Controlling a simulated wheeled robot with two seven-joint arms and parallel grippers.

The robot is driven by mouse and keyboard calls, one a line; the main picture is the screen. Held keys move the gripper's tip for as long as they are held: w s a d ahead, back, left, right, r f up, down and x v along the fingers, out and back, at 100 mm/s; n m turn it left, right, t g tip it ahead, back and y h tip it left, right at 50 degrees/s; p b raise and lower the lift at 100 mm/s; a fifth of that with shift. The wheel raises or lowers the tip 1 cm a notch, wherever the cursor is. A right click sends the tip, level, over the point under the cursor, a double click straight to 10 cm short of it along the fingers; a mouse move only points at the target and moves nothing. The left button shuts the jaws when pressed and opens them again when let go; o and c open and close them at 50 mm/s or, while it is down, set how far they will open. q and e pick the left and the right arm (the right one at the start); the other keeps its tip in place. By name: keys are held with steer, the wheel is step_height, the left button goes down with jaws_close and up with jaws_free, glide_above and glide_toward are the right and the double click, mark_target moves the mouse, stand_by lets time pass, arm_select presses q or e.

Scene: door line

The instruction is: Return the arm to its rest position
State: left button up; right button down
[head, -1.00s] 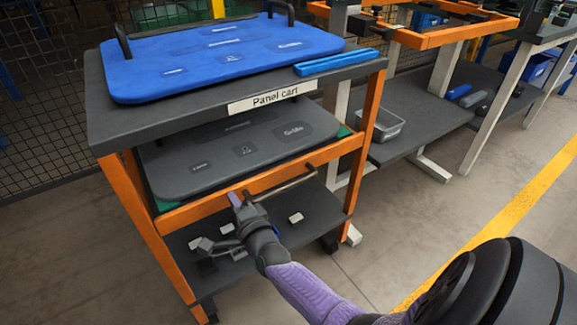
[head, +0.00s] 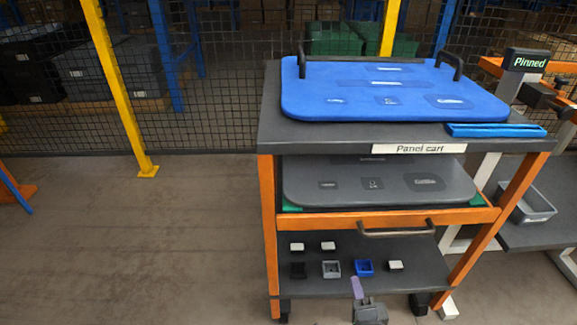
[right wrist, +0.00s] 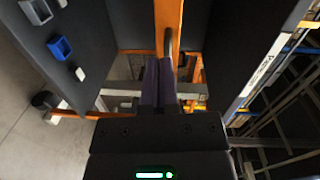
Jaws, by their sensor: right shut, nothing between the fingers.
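My right gripper (head: 357,288) shows at the bottom of the head view, in front of the panel cart's lower shelf. Its purple fingers (right wrist: 158,85) are together and hold nothing in the right wrist view. The dark drawer handle (head: 397,232) on the orange front rail is above and to the right of the gripper in the head view, apart from it. Most of my right arm is out of the head view. My left gripper is not in view.
The panel cart (head: 290,138) carries a blue panel (head: 320,103) on top and a grey panel (head: 345,193) below. Several small blocks and cups, including a blue cup (head: 364,267), sit on its lower shelf. A grey bin (head: 533,207) is at right. Floor at left is clear.

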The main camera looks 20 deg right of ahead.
steer(key=s+a+f+n+g+y+p, duration=0.35)
steer(key=s+f+n+g, duration=0.25)
steer(key=s+f+n, duration=0.4)
arm_select(q)
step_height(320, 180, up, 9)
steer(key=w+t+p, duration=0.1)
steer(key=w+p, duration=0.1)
steer(key=p, duration=0.3)
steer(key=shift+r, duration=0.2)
arm_select(e)
steer(key=s+d+f+n+g, duration=0.1)
steer(key=s+n+g, duration=0.4)
steer(key=s, duration=1)
steer(key=s+d+f+n+g+h, duration=0.1)
steer(key=s+f+n+g, duration=0.2)
steer(key=s, duration=1.2)
steer(key=n+g, duration=0.3)
steer(key=shift+d+f+n, duration=0.25)
steer(key=shift+f+n, duration=0.05)
steer(key=shift+n, duration=0.1)
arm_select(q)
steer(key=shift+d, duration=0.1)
arm_select(e)
steer(key=shift+s, duration=0.1)
